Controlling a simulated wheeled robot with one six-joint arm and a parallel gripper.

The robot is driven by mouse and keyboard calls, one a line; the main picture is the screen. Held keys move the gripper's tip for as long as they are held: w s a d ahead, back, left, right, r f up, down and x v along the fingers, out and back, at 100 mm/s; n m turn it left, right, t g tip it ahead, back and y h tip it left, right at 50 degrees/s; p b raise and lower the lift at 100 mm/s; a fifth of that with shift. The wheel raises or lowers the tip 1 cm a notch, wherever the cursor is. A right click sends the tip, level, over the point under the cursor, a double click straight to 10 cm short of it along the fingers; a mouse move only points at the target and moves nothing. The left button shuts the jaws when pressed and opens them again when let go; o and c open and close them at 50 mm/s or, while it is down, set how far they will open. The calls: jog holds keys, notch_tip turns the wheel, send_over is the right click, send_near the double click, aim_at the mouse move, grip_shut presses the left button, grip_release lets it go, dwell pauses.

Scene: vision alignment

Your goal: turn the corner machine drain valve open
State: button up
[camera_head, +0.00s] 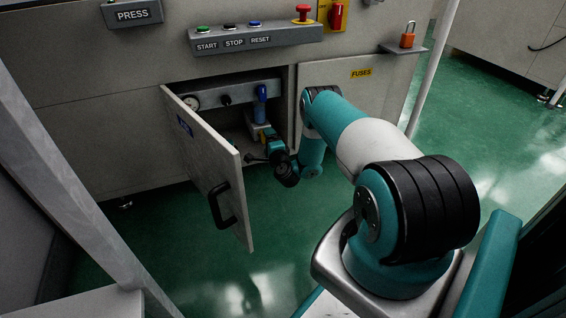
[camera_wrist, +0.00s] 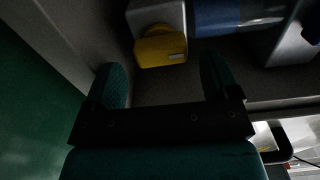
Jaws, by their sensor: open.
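In the wrist view a yellow knob (camera_wrist: 160,48) sits on the end of a grey block, beside a blue cylinder (camera_wrist: 235,15). It looks like the drain valve; its setting cannot be told. My gripper (camera_wrist: 163,80) is open, with one dark teal finger on each side below the knob. The knob lies just beyond the fingertips, and nothing is between the fingers. In the head view my gripper is inside the open cabinet, low and partly hidden by my wrist.
The cabinet door (camera_head: 212,165) stands open to the left, with a black handle (camera_head: 221,205). A gauge (camera_head: 192,101) and a black knob (camera_head: 226,100) sit inside. The FUSES panel (camera_head: 345,90) is right of the opening. Green floor in front is clear.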

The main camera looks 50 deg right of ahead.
jog(key=p+v, duration=1.5)
jog(key=p, duration=0.3)
jog(key=shift+p, duration=0.35)
